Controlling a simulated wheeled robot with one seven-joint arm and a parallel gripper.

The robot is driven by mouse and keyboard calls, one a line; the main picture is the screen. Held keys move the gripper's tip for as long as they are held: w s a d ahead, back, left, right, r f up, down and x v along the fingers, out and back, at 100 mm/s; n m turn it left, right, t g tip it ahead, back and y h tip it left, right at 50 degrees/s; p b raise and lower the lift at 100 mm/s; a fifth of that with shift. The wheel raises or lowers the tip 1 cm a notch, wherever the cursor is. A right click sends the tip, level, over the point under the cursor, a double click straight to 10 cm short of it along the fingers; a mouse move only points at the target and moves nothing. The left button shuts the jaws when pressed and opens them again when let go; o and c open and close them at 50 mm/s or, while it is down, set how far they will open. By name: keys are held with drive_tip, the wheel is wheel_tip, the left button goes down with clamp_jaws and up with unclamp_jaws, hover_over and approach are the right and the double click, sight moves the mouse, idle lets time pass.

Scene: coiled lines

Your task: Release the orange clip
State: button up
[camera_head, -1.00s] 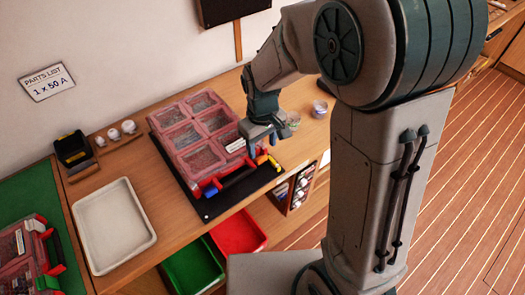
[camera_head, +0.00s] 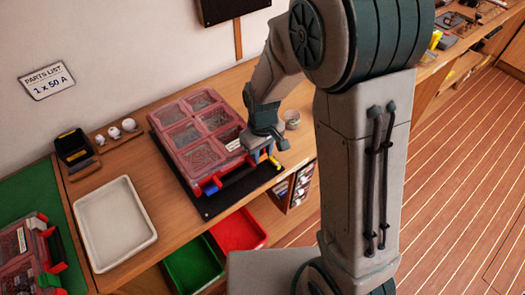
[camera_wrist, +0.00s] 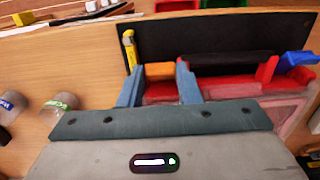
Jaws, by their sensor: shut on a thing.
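The orange clip (camera_wrist: 158,71) is at the edge of the red parts case, in the wrist view between my two fingers. My gripper (camera_wrist: 158,82) is shut on it, one blue-grey finger at each side. The red case (camera_head: 178,151) with clear lid windows lies on a black mat (camera_head: 207,209). A blue clip (camera_wrist: 297,60) is at the other end of its front edge, beyond the dark handle (camera_wrist: 225,65). In the head view my gripper (camera_head: 266,143) is over the case's right front corner and hides the orange clip.
A white tray (camera_head: 85,230) lies left on the bench. Red (camera_head: 240,232) and green (camera_head: 193,268) bins are below the bench front. Small jars (camera_wrist: 60,102) stand beside the case.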

drive_tip(key=shift+s+f+b, duration=0.1)
drive_tip(key=shift+f+b, duration=0.2)
drive_tip(key=shift+b, duration=0.55)
drive_tip(key=shift+s+d+t+y+b, duration=0.15)
drive_tip(key=shift+t+y+b, duration=0.25)
drive_tip(key=shift+t+b, duration=0.25)
drive_tip(key=shift+r, duration=0.1)
drive_tip(key=o, duration=1)
drive_tip(key=shift+r, duration=0.1)
drive_tip(key=r, duration=0.4)
drive_tip(key=s+r, duration=0.1)
drive_tip(key=r, duration=0.4)
drive_tip(key=d+r, duration=0.1)
drive_tip(key=r, duration=0.3)
drive_tip(key=shift+s+r+b, duration=0.25)
drive_tip(key=shift+b, duration=0.15)
